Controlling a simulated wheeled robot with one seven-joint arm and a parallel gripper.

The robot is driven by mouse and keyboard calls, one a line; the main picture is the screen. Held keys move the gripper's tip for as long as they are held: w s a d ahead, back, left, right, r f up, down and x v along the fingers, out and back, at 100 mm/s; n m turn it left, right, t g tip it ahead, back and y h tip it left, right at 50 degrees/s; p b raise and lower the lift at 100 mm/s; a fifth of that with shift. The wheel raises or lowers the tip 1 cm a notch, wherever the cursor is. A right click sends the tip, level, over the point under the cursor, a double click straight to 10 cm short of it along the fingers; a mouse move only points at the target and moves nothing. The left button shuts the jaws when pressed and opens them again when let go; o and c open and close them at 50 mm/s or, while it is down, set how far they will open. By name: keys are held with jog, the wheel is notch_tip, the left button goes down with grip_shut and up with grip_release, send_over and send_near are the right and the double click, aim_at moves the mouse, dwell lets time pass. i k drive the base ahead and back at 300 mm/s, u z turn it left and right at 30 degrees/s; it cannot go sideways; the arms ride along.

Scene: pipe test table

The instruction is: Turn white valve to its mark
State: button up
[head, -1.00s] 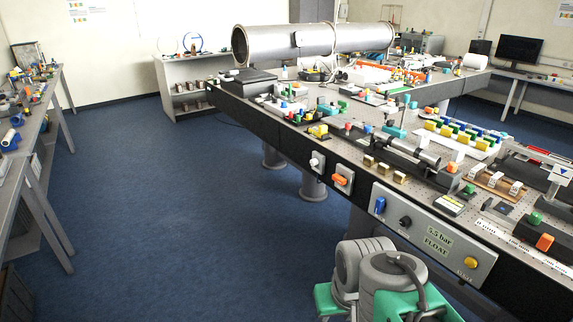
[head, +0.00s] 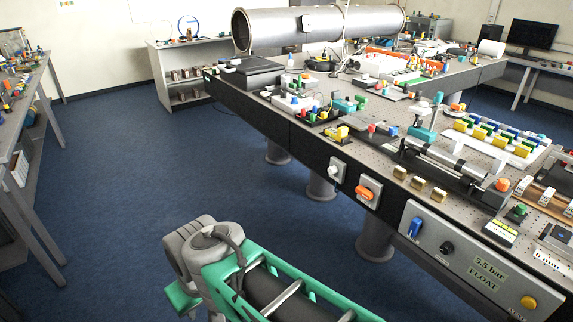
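A white valve (head: 336,171) sits on a small plate on the dark front side of the long table (head: 300,150), to the left of an orange valve (head: 367,193) on a similar plate. The white valve's mark is too small to make out, so I cannot tell how its handle stands against it. My arm, grey and green, shows at the bottom, below and to the left of both valves and apart from them.
A control panel (head: 465,262) with a blue handle, a black knob and a yellow button is on the table's front side at right. The table top carries many small parts and a large metal pipe (head: 315,27). The blue floor (head: 150,190) at left is clear.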

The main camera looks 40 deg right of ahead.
aim_at(333, 170)
jog(key=z, duration=0.1)
jog(key=i, duration=1.1)
jog(key=z, duration=0.65)
jog(key=i, duration=0.55)
jog(key=z, duration=0.3)
